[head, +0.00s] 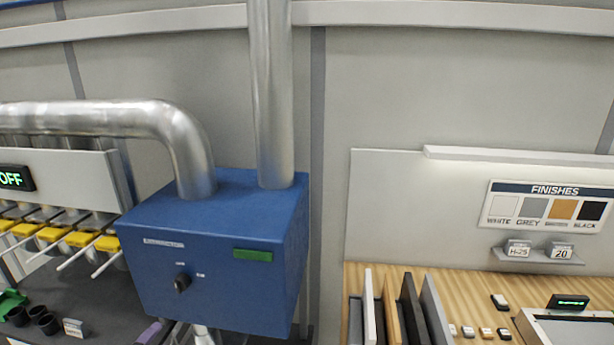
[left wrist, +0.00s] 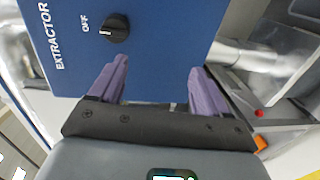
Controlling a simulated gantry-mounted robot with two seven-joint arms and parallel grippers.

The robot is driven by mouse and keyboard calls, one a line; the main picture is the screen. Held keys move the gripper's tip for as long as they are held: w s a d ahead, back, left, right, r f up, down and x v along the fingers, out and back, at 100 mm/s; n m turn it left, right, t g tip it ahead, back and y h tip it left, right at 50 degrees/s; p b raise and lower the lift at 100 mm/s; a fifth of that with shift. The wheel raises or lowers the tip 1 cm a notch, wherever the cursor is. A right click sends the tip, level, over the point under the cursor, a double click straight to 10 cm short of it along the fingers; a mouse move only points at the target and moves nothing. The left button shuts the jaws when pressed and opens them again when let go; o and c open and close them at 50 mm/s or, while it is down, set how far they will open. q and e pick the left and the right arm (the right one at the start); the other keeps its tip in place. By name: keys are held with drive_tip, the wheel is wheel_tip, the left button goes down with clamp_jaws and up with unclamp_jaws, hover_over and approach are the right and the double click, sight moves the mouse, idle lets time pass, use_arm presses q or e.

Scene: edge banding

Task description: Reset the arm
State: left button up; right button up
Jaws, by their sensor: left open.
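My left gripper (left wrist: 157,78) is open and empty in the left wrist view, its two purple fingers spread apart. The blue extractor box (left wrist: 160,60) is in front of the fingers, with its black knob (left wrist: 114,28) beyond them, near the OFF label. I see no contact between fingers and knob. In the head view the extractor box (head: 205,250) hangs at centre left, its knob (head: 182,283) on the front face. A purple piece of my left gripper (head: 150,333) shows below the box at the bottom edge. My right gripper is not in view.
Metal ducts (head: 271,100) rise from the box. At left, a row of yellow-handled clamps (head: 80,239) sits under a green OFF display (head: 14,178). At right, upright panels (head: 405,315) stand on a wooden bench (head: 470,290) below a finishes chart (head: 548,207).

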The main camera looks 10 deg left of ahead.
use_arm(q)
drive_tip(key=s+d+f+m+g+h+p, duration=0.1)
drive_tip(key=s+d+f+m+g+p, duration=0.25)
drive_tip(key=s+d+f, duration=0.5)
drive_tip(key=s+d+r+m+g+p, duration=0.3)
drive_tip(key=s+d+m+g, duration=0.3)
drive_tip(key=s+d, duration=0.75)
drive_tip(key=s+d+r+m+g, duration=0.1)
drive_tip(key=s+r+m, duration=0.3)
drive_tip(key=s+m, duration=0.1)
drive_tip(key=s+d+r+m+g+y, duration=0.1)
drive_tip(key=s+d+r+m+g, duration=0.1)
drive_tip(key=s+m, duration=0.3)
drive_tip(key=s+r, duration=0.1)
drive_tip(key=s, duration=0.1)
drive_tip(key=shift+s+d+r, duration=0.25)
drive_tip(key=shift+s+r, duration=0.05)
drive_tip(key=shift+r, duration=0.05)
drive_tip(key=shift+g, duration=0.25)
